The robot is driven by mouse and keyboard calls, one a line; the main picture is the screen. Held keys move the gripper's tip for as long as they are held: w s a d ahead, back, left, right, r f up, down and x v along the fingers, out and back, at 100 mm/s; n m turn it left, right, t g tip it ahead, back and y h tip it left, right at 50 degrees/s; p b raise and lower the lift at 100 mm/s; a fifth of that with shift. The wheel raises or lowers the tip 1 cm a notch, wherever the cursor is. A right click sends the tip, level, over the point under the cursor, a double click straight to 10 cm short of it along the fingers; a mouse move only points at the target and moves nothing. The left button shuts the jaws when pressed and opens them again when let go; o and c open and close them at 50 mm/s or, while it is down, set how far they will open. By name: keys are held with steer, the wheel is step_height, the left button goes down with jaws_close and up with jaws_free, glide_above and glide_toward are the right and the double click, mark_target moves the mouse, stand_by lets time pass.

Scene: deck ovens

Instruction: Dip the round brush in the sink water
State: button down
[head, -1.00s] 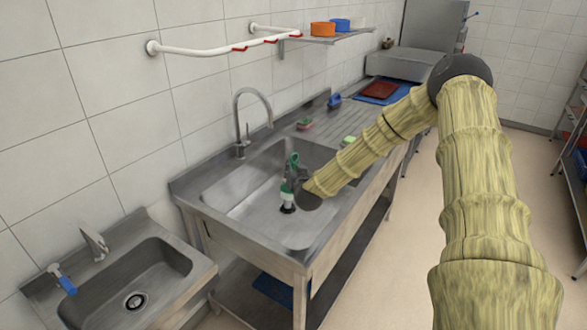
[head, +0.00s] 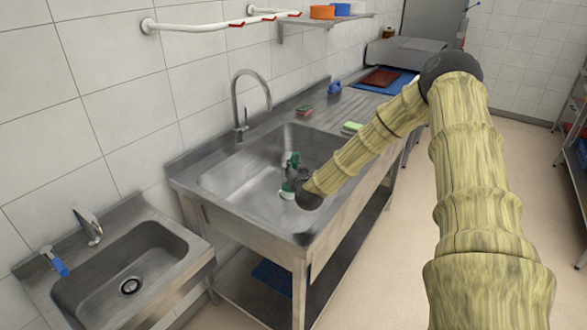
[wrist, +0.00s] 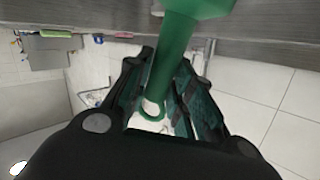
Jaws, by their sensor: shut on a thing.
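The round brush (head: 287,192) has a green handle and a pale green head, and it stands roughly upright inside the large steel sink (head: 226,196). My gripper (head: 292,174) is shut on its handle, low inside the basin. The brush head is near the basin floor; I cannot tell whether it touches. Water is hard to make out in the basin. In the wrist view, the green handle (wrist: 176,55) runs between the two dark fingers, with a loop at its end.
A tall curved faucet (head: 238,105) stands at the sink's back edge. A yellow-green sponge (head: 352,128) lies on the right rim, and another sponge (head: 304,111) lies behind. A smaller hand sink (head: 118,235) is at the lower left. A wall shelf (head: 325,22) hangs above.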

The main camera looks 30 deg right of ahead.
steer(key=shift+f+b, duration=2.6)
steer(key=shift+f, duration=1.35)
steer(key=shift+s, duration=0.1)
steer(key=shift+r+p, duration=5.45)
steer(key=shift+r, duration=3.3)
steer(key=shift+r+p, duration=1.1)
steer(key=shift+r, duration=0.9)
